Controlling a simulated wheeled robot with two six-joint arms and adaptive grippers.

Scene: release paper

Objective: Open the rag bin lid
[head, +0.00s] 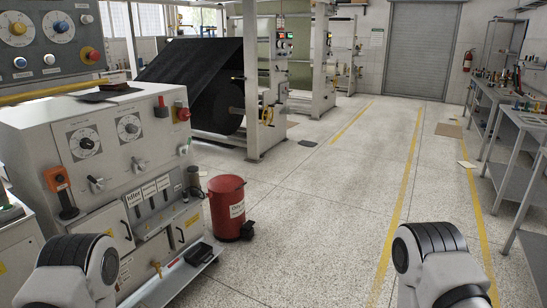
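The rag bin (228,215) is a red cylinder with a pale label on its front. It stands on the floor left of the picture's middle, just right of the control cabinet. Its red lid (226,184) looks shut on top. A black part, possibly a pedal, sticks out at its lower right. My two arms show only as white and black links at the bottom left and bottom right. Both grippers are out of the picture, and neither arm is near the bin.
A control cabinet (95,150) with dials and knobs fills the left, with a low ledge (170,280) at its foot. A black roll machine (205,85) stands behind. Workbenches (525,125) line the right. The speckled floor (330,200) between is clear.

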